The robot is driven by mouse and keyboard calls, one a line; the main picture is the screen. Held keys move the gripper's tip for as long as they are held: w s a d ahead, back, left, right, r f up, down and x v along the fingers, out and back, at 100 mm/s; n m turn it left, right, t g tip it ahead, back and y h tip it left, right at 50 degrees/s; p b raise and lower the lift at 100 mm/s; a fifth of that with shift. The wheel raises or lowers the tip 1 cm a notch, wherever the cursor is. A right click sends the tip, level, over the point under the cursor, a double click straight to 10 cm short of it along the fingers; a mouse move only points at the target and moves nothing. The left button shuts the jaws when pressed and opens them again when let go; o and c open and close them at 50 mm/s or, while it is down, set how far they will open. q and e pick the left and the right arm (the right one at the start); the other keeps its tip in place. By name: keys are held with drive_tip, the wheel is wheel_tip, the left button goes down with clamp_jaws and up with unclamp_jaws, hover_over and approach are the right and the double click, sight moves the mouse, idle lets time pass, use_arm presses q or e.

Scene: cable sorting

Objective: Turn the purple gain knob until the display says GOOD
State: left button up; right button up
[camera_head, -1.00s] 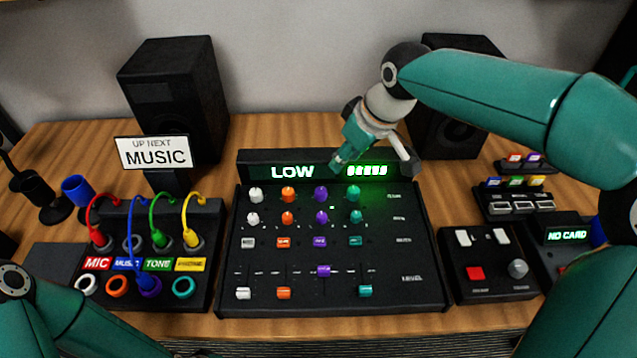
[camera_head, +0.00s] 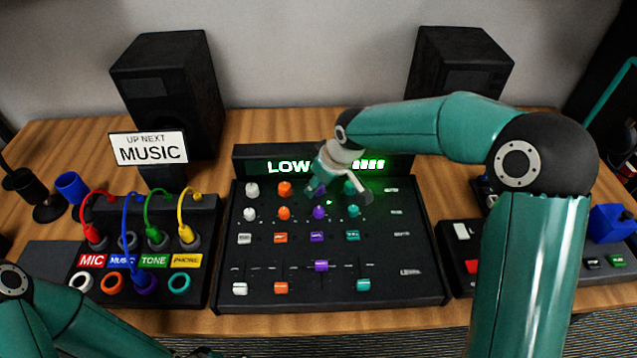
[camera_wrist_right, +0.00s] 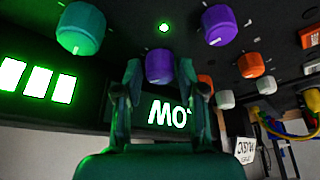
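The mixer (camera_head: 400,255) shows LOW on its lit display (camera_head: 283,167), with green bars to the right. A purple knob (camera_head: 313,190) is in the top row, partly hidden by my right gripper (camera_head: 318,182). A second purple knob (camera_head: 319,212) is just below it. In the right wrist view my right gripper (camera_wrist_right: 159,68) is open, and the top purple knob (camera_wrist_right: 158,67) appears between its fingertips, with gaps on both sides. The second purple knob (camera_wrist_right: 221,27) is off to the right there.
Orange (camera_head: 285,189) and teal (camera_head: 350,187) knobs stand close on either side of the top purple knob. A purple fader (camera_head: 321,266) is lower down. The patch panel (camera_head: 207,225) with coloured cables is at left. Speakers (camera_head: 168,95) stand behind.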

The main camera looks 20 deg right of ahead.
clamp_jaws()
drive_tip(key=m+b, duration=0.1)
drive_tip(key=b, duration=0.1)
drive_tip(key=m+h+b, duration=0.1)
drive_tip(key=m+b, duration=0.1)
drive_tip(key=shift+a+f+t+b, duration=0.15)
drive_tip(key=shift+f+t+b, duration=0.15)
drive_tip(key=shift+t+b, duration=0.1)
drive_tip(key=shift+r+m+h+b, duration=0.3)
drive_tip(key=shift+m+b, duration=0.35)
drive_tip(key=shift+m, duration=0.25)
unclamp_jaws()
